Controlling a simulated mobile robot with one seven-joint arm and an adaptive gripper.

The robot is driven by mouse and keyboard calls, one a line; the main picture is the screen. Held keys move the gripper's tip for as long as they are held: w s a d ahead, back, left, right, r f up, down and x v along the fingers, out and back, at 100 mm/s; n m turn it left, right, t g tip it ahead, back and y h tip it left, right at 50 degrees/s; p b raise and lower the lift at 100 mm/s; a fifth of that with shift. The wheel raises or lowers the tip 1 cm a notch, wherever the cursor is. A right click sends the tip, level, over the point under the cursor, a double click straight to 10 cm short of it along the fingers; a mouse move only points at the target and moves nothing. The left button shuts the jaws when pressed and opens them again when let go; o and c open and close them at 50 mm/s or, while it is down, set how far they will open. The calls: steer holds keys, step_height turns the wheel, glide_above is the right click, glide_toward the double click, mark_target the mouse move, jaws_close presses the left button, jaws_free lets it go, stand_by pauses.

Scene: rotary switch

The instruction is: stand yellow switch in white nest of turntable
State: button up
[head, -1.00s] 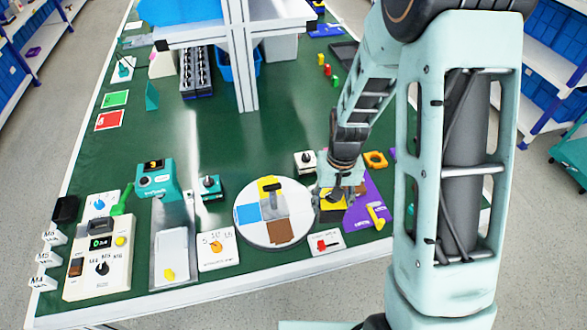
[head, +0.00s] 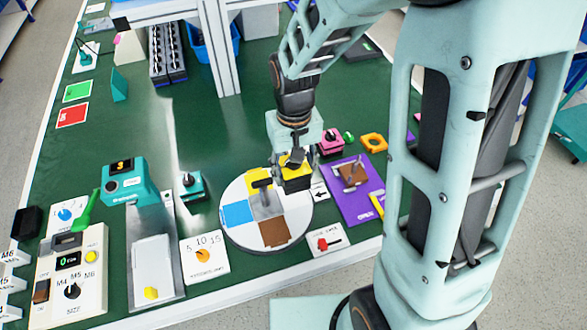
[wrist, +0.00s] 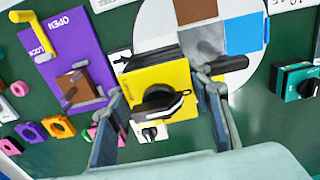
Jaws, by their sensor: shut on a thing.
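My gripper (head: 293,172) is shut on the yellow switch (wrist: 160,88), a yellow block with a black rotary knob and a dark far end. Its two fingers grip it from either side in the wrist view. In the head view the switch (head: 292,158) hangs over the back right edge of the white round turntable (head: 238,238). The white nest cannot be told apart clearly from the white disc; my gripper and the switch hide part of that side.
A purple board (head: 345,203) with a brown square and grey clamp lies right of the turntable. A red-lever card (head: 325,240) lies in front, a dial card (head: 204,257) left, and a teal switch (head: 191,188) behind left.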

steer(key=shift+s+a+f+b, duration=0.1)
steer(key=shift+a+f+b, duration=0.05)
steer(key=shift+f+b, duration=2.75)
steer(key=shift+f+p, duration=0.5)
steer(key=o, duration=1.1)
steer(key=shift+o, duration=0.2)
step_height(320, 180, up, 8)
steer(key=shift+f, duration=0.25)
steer(key=shift+d+r, duration=0.3)
steer(key=shift+r, duration=0.1)
